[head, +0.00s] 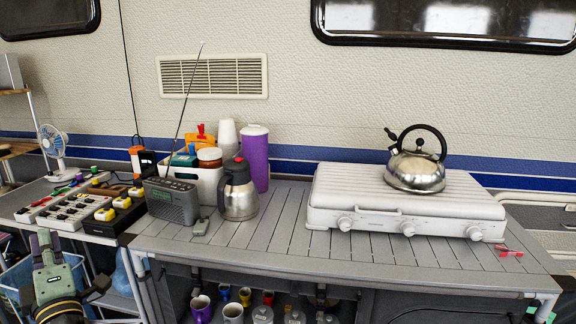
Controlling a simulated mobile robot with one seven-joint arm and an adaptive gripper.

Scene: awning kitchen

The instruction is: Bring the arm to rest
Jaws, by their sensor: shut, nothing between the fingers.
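My gripper (44,240) shows at the lower left of the head view, with my wrist below it at the bottom edge. Its fingers are shut and hold nothing. It is beside the left end of the slatted grey table (270,246), near the front edge of the side counter with the trays. It appears apart from the objects there, though its exact height is hard to tell.
A steel kettle (415,171) stands on the white stove (330,190). A radio (172,204) with a raised antenna, a steel jug (240,198) and a purple tumbler (256,160) stand at left. Trays (75,209) lie near my gripper. Mugs (201,309) sit below.

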